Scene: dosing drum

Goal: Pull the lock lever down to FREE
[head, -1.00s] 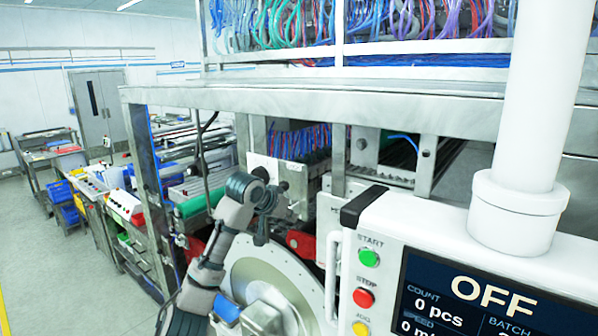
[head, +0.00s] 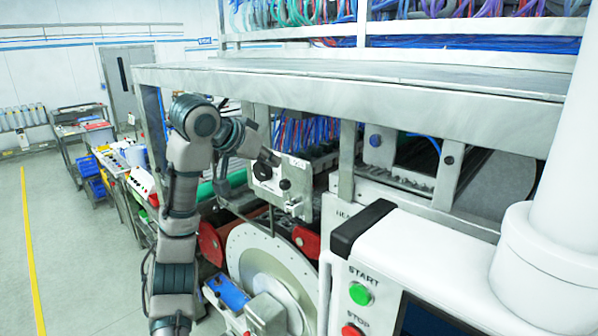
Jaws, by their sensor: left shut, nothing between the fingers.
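A pale metal lock plate (head: 297,190) is fixed at the machine front, above the round drum disc (head: 262,250). It carries a dark round knob (head: 285,184) and a small label near its top that is too small to read. The lock lever cannot be told apart clearly; a dark part shows at the plate's upper left, beside my gripper. My left gripper (head: 270,158) is shut and empty, pointing right, at the plate's upper left edge. Whether it touches the plate or lever cannot be told. My right gripper is not in view.
A white control panel with a green START button (head: 361,294) and a red STOP button (head: 352,331) stands at the lower right, with a white post (head: 545,235). A steel frame beam (head: 400,108) runs above the plate. Red parts (head: 306,241) flank the disc. Open floor lies at left.

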